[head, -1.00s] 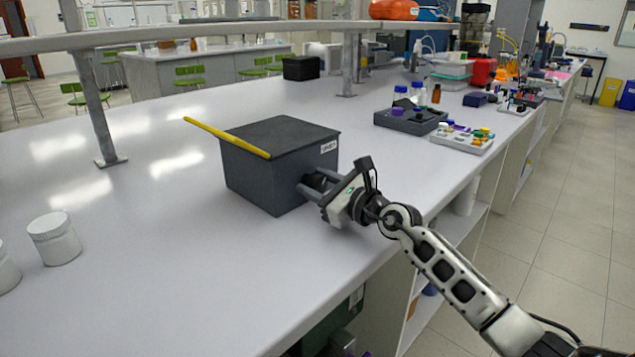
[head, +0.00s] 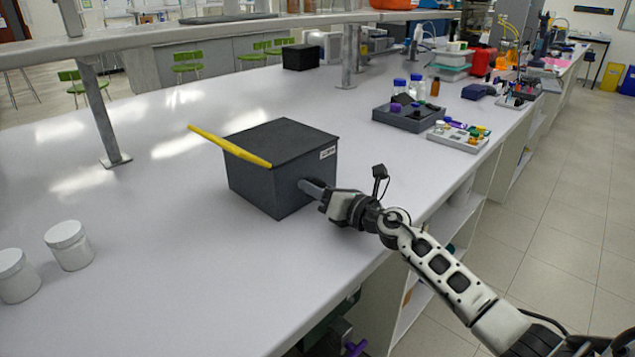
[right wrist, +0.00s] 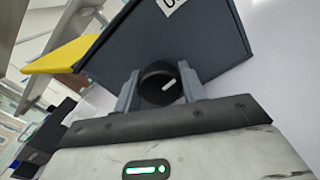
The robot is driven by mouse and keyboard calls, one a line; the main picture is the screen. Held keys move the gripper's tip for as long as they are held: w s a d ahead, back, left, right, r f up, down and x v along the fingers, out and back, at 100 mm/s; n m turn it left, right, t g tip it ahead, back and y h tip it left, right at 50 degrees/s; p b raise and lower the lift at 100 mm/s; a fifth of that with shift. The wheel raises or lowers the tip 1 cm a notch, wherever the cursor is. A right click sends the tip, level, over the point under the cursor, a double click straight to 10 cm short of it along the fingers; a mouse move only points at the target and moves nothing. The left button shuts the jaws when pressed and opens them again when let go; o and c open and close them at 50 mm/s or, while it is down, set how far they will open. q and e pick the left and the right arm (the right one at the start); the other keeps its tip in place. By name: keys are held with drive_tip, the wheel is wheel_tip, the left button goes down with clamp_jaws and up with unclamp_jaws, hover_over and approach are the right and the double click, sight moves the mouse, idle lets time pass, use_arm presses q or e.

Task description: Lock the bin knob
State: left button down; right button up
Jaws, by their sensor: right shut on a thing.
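The dark grey bin (head: 265,180) stands on the white bench with its lid down. A yellow bar (head: 229,146) slants along the lid's left edge and sticks out past the back corner. My right gripper (head: 312,188) is at that face, shut on the knob, one finger on each side in the right wrist view (right wrist: 160,92). The white mark slants up to the right there. My left gripper is not in view.
Two white jars (head: 69,245) stand at the left front. A grey tray of bottles (head: 409,118) and a white rack (head: 458,136) are to the right. The bench around the bin is clear.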

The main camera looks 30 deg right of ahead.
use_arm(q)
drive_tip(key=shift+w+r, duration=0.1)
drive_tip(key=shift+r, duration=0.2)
use_arm(e)
drive_tip(key=shift+m, duration=0.6)
use_arm(q)
drive_tip(key=shift+p, duration=0.3)
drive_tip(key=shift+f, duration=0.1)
use_arm(e)
drive_tip(key=o, duration=1)
drive_tip(key=shift+s, duration=0.1)
drive_tip(key=shift+s+d, duration=0.2)
drive_tip(key=shift+s, duration=0.1)
drive_tip(key=b+v, duration=0.2)
drive_tip(key=v, duration=1.2)
drive_tip(key=shift+s+f, duration=0.1)
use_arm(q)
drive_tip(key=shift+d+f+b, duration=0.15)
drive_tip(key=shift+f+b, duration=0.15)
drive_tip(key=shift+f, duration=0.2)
use_arm(e)
drive_tip(key=shift+s+d, duration=0.2)
drive_tip(key=shift+s, duration=0.25)
